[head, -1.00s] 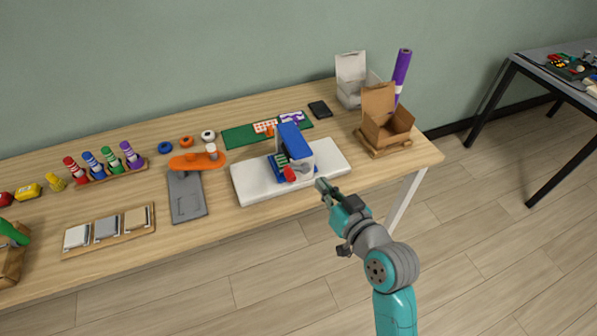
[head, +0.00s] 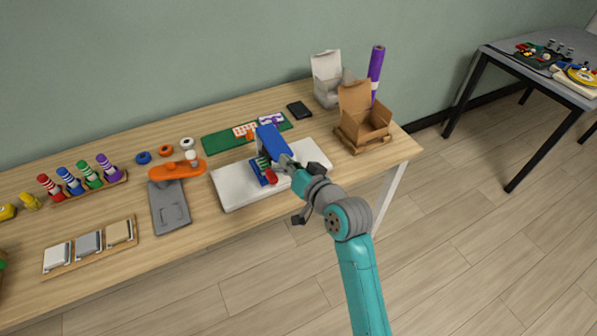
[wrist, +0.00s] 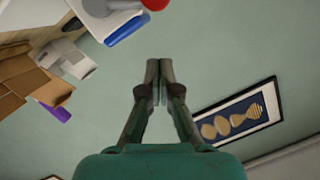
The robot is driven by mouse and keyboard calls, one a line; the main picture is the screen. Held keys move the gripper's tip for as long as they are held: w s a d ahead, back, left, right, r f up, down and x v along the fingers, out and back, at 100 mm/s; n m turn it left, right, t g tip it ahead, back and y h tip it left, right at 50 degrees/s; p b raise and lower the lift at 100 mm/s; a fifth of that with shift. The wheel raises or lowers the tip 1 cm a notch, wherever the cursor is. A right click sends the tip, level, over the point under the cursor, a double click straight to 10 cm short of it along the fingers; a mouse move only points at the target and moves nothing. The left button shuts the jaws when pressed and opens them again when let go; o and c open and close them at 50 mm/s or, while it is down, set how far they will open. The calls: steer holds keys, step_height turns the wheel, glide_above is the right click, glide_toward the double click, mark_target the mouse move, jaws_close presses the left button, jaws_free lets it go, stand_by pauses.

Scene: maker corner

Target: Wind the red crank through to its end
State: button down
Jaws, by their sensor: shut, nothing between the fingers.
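The red crank (head: 270,177) shows as a small red knob at the front of a blue and white device (head: 269,140) on a white board (head: 236,188). My gripper (head: 287,162) is at the device's right side in the head view and covers part of it. I cannot tell there whether it touches. In the wrist view, my gripper (wrist: 158,70) has its fingers together with nothing between them. The red knob (wrist: 155,4) is cut off at the top edge of that view, apart from the fingertips. The device's blue part (wrist: 125,28) shows below and left of it.
An open cardboard box (head: 366,122) and a purple roll (head: 376,70) stand right of the device. An orange piece (head: 178,169) on a grey plate (head: 170,208) lies left. A green mat (head: 222,141) lies behind. The front right table strip is clear.

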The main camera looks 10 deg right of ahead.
steer(key=f, duration=0.1)
steer(key=a+f, duration=0.2)
steer(key=shift+s+f, duration=0.25)
stand_by(0.4)
steer(key=shift+s+a+f+n, duration=0.1)
steer(key=shift+a+f+n, duration=0.1)
steer(key=shift+n, duration=0.1)
steer(key=shift+a, duration=0.1)
